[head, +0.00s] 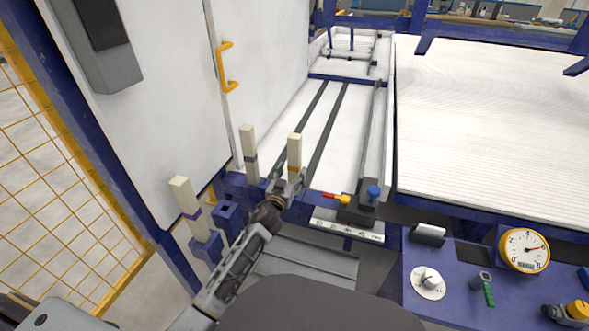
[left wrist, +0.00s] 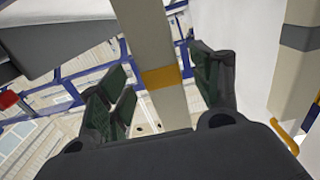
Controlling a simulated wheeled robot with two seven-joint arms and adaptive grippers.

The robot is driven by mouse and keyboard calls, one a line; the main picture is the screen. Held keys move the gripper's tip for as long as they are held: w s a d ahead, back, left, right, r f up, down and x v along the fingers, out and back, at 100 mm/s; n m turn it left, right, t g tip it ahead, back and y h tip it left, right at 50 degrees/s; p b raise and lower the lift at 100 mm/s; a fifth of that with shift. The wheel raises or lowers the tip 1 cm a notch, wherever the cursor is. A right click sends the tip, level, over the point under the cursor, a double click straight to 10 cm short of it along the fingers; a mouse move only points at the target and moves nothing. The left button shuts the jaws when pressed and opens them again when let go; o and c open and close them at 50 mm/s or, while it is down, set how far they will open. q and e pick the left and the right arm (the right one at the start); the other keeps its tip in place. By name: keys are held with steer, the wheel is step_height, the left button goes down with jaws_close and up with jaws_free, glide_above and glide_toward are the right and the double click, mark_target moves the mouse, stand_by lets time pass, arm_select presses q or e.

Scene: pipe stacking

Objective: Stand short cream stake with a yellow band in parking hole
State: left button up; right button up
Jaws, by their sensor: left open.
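The short cream stake with a yellow band (head: 295,150) stands roughly upright in the middle of the head view, with its lower part hidden behind my left gripper (head: 286,187). In the left wrist view the stake (left wrist: 147,35) and its yellow band pass between the two fingers of my left gripper (left wrist: 158,95). The fingers are open, with a gap visible beside the stake. Blue square sockets stand to the left: one looks empty (head: 227,213), and a nearer one (head: 205,248) bears another stake. I cannot tell which one is the parking hole. My right gripper is not in view.
A cream stake with a grey band (head: 249,145) stands just left of my gripper, close to it. A purple-banded stake (head: 184,200) stands further left. A red and yellow piece (head: 336,199) and a blue knob (head: 374,193) lie to the right. A white cabinet wall borders the left.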

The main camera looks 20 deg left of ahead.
mark_target(293, 169)
arm_select(q)
steer(key=shift+w+b, duration=0.35)
steer(key=shift+w, duration=1.55)
steer(key=shift+c, duration=0.5)
steer(key=c, duration=1.3)
steer(key=shift+o, duration=0.2)
steer(key=shift+r, duration=0.2)
